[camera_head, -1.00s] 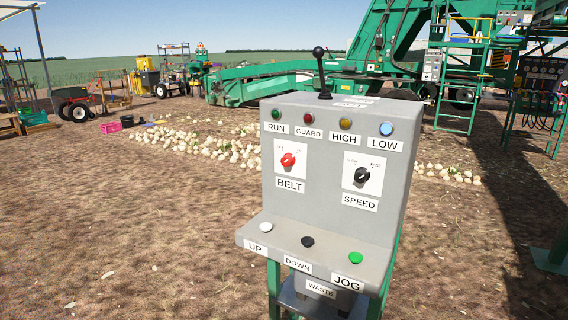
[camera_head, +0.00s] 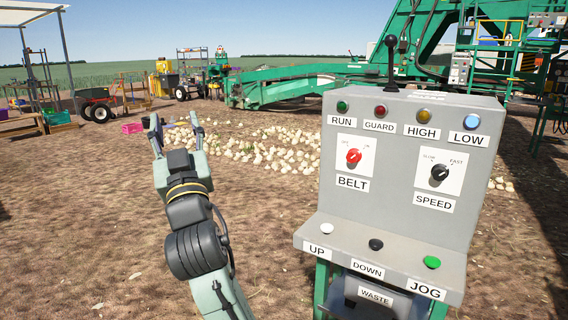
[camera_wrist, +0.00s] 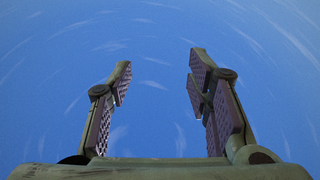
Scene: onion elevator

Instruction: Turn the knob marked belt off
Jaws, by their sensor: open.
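The red BELT knob (camera_head: 353,156) sits on a white plate at the upper left of the grey control box (camera_head: 395,205). A label reading BELT is under it, and its pointer leans toward the upper right. My gripper (camera_head: 175,121) is raised to the left of the box, apart from it, with its fingers pointing up. The fingers are spread and empty. In the wrist view my gripper (camera_wrist: 158,82) shows wide open against only blue sky; the knob is not in that view.
The black SPEED knob (camera_head: 439,174) is right of the BELT knob. A black lever (camera_head: 391,62) stands on top. UP (camera_head: 326,229), DOWN (camera_head: 376,244) and JOG (camera_head: 432,262) buttons sit on the lower ledge. Onions (camera_head: 270,150) lie behind. The ground left of the box is open.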

